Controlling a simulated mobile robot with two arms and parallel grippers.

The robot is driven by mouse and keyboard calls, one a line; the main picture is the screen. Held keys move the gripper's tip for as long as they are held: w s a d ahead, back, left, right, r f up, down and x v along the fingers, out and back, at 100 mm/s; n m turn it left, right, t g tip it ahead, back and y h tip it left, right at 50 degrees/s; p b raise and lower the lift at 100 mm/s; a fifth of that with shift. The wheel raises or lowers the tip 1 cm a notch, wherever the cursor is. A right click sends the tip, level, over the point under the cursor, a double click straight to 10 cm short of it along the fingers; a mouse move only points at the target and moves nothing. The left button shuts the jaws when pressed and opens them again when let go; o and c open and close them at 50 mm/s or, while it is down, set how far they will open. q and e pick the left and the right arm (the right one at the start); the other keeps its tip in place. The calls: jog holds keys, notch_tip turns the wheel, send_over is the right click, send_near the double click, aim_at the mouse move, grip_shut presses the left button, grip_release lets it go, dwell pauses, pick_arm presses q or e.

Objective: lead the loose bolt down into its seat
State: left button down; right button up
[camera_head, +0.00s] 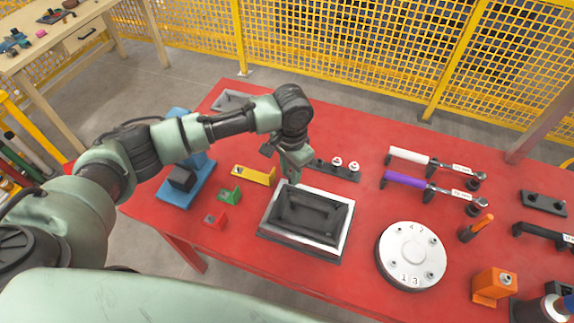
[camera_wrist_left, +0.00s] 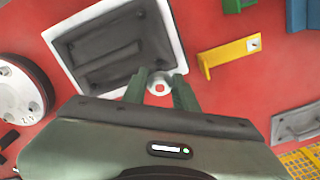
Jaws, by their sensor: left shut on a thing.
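My left gripper (camera_head: 292,178) is over the back edge of the grey tray, with its fingers pointing down. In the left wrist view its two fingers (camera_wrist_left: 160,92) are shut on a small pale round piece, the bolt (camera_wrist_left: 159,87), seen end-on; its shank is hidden. In the head view the gripper hides the bolt. The round pale cover (camera_head: 413,248) with numbers 1 to 4 lies to the right of the tray, apart from the gripper. Small bolt heads or holes show near its rim; I cannot tell which is an empty seat. My right gripper is not in view.
The tray (camera_head: 345,229) has a raised light rim. A black rack (camera_head: 322,165) with two bolts stands right of the gripper. A yellow bracket (camera_head: 252,175) stands close on the left. Purple (camera_head: 398,179) and white (camera_head: 408,155) wrenches and an orange block (camera_head: 490,286) lie further right.

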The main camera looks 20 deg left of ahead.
aim_at(290, 188)
pick_arm(q)
jog(key=shift+s+r+p, duration=0.1)
jog(key=shift+r+p, duration=0.15)
jog(key=shift+p, duration=0.5)
notch_tip(290, 188, down, 3)
jog(key=shift+b, duration=0.6)
jog(key=shift+f, duration=0.8)
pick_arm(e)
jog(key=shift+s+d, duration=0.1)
pick_arm(q)
jog(key=shift+f+b, duration=0.7)
jog(key=shift+f, duration=0.95)
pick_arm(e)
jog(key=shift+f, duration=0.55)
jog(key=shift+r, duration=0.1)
pick_arm(q)
jog(key=c, duration=1)
grip_release()
jog(key=shift+f, duration=0.1)
notch_tip(290, 188, up, 8)
jog(key=shift+b, duration=0.65)
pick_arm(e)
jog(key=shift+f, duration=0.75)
